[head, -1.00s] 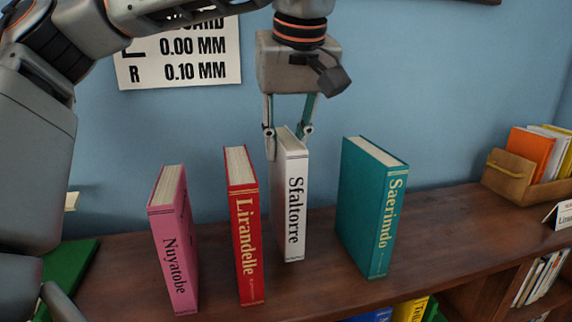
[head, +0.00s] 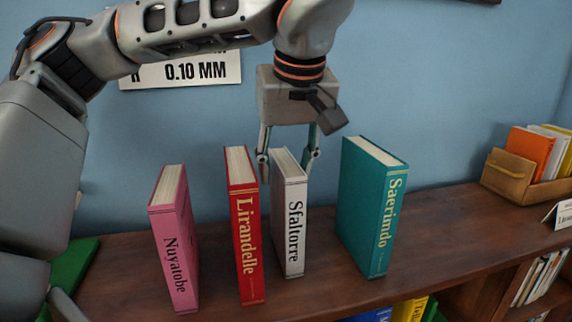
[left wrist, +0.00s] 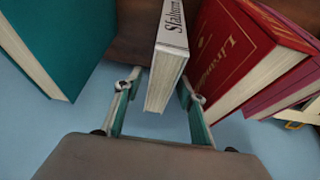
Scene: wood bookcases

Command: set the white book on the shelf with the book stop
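The white book "Sfaltorre" (head: 291,225) stands upright on the dark wooden bookcase top (head: 330,290), between the red book "Lirandelle" (head: 245,230) and the teal book "Saerindo" (head: 372,210). My left gripper (head: 288,158) points down over it, with one finger on each side of its upper part. In the left wrist view the white book (left wrist: 168,65) sits between the spread fingers (left wrist: 160,88), with a gap on both sides. The left gripper is open. My right gripper is not in view. I cannot make out a book stop.
A pink book (head: 175,240) stands left of the red one. A wooden box (head: 510,175) of books stands at the right by a label card (head: 565,214). Below, a lower shelf holds leaning books (head: 540,280). The top between teal book and box is clear.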

